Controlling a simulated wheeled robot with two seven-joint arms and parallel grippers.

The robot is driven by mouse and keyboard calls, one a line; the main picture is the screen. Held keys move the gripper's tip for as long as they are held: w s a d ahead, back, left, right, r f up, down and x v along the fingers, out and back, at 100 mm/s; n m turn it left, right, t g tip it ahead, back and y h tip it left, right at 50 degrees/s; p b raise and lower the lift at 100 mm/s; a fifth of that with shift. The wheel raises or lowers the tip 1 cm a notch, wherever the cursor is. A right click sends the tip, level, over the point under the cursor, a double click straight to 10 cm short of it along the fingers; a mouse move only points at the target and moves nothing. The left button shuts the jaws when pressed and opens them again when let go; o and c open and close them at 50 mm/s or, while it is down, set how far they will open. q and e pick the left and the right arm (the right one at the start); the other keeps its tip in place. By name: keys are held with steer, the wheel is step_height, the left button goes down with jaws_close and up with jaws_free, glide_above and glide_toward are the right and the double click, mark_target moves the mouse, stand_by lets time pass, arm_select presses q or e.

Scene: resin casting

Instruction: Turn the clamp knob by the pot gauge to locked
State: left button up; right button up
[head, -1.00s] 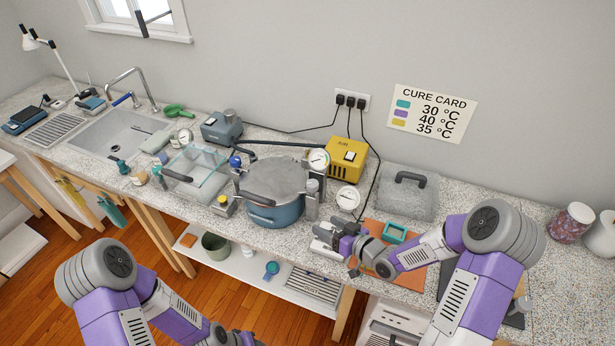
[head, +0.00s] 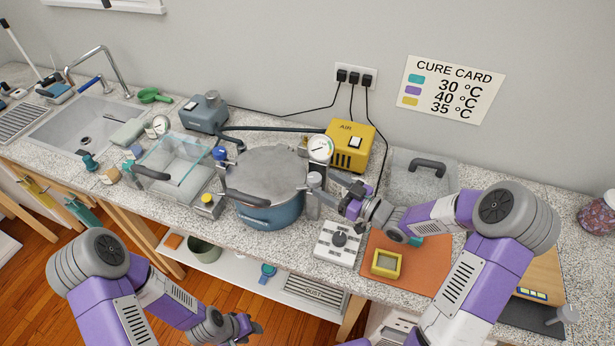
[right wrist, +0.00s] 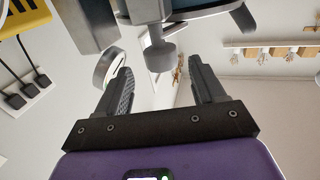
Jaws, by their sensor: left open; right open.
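The blue-grey pressure pot (head: 268,205) stands on the counter with its lid on. Its round gauge (head: 320,148) faces forward at the right rim. Just in front of the gauge is a clamp with a grey knob (head: 314,180). My right gripper (head: 340,192) is open, just right of this knob. In the right wrist view the grey knob (right wrist: 160,57) shows ahead, between and beyond the open fingers (right wrist: 168,85), apparently untouched. The gauge (right wrist: 107,68) is beside the left finger there. My left gripper (head: 243,328) is open and empty, low in front of the counter.
Other clamps at the pot have a blue knob (head: 219,153) and a yellow knob (head: 207,198). The yellow air box (head: 350,146) stands behind. A white dial box (head: 338,243) and an orange mat (head: 408,265) with a yellow frame (head: 386,263) lie in front and right.

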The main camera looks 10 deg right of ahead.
mark_target(311, 173)
steer(key=x, duration=0.7)
steer(key=shift+s+a+r, duration=0.1)
steer(key=shift+s, duration=0.05)
steer(key=shift+c, duration=0.3)
steer(key=c, duration=0.9)
steer(key=m+t+h+b, duration=0.1)
steer(key=h+b, duration=0.1)
steer(key=m+t+h+b, duration=0.1)
steer(key=h+b, duration=0.1)
steer(key=b, duration=0.1)
steer(key=m+t+h+b, duration=0.1)
steer(key=m+b, duration=0.1)
steer(key=shift+d+f+h+b, duration=0.2)
steer(key=shift+d+h+b, duration=0.1)
steer(key=shift+h, duration=0.1)
steer(key=shift+d+r+m+t+h+b, duration=0.15)
steer(key=shift+m+t+h+b, duration=0.35)
steer(key=shift+m+h+b, duration=0.65)
steer(key=o, duration=1)
steer(key=shift+c, duration=0.2)
